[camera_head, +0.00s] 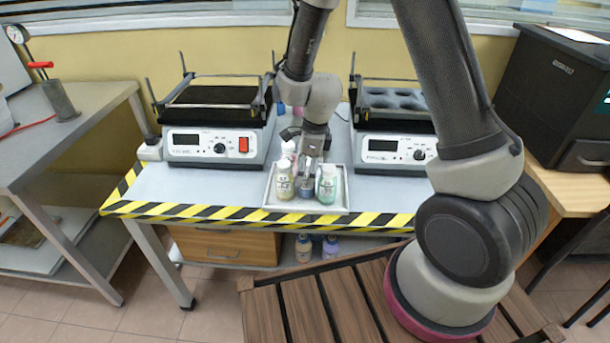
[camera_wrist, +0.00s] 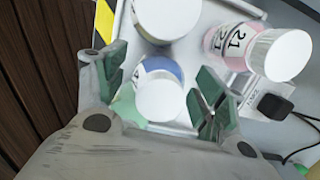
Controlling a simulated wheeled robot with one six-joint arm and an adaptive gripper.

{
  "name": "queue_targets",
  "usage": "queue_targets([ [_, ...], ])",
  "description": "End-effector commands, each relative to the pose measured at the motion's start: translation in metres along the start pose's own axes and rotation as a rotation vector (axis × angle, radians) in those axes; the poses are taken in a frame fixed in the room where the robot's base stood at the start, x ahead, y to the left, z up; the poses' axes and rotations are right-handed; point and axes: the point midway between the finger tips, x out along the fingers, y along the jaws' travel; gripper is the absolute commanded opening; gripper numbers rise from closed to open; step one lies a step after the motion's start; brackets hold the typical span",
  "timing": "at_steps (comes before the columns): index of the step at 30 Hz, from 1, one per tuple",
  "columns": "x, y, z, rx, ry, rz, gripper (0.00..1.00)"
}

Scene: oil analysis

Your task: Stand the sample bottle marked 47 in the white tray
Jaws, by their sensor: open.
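The white tray (camera_head: 340,207) lies at the front of the table. A blue bottle (camera_head: 307,189) with a white cap stands in it; in the wrist view its label (camera_wrist: 140,73) shows part of a number that looks like a 4, the rest hidden. A cream bottle (camera_head: 285,185) stands left of it and a green bottle (camera_head: 328,186) right. A pink bottle marked 21 (camera_wrist: 228,40) is behind. My gripper (camera_wrist: 163,85) points down, open, with its green-padded fingers on either side of the blue bottle. Whether they touch it I cannot tell.
Two shaker units (camera_head: 217,140) (camera_head: 395,148) stand behind the tray, to left and right. Striped tape marks the table's front edge (camera_head: 180,212). More bottles (camera_head: 303,248) stand on a shelf below. The table left of the tray is clear.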

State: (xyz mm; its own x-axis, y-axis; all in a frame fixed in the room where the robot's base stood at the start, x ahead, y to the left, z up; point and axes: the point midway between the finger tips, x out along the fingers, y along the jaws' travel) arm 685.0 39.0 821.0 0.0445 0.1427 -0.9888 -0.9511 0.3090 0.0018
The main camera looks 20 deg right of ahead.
Motion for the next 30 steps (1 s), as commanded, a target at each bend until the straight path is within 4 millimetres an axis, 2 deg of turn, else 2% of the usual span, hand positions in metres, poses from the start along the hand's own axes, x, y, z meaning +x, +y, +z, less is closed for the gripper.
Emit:
queue_targets([
  [6, -0.052, -0.001, 0.001, -0.001, -0.004, -0.006, 0.70],
  [12, -0.088, -0.001, 0.000, 0.001, -0.002, -0.003, 0.70],
  [23, -0.111, 0.000, -0.003, -0.035, -0.004, -0.009, 0.70],
  [26, -0.139, 0.003, -0.016, -0.167, -0.013, -0.036, 0.70],
  [30, -0.205, 0.020, -0.053, -0.529, -0.005, -0.107, 0.70],
])
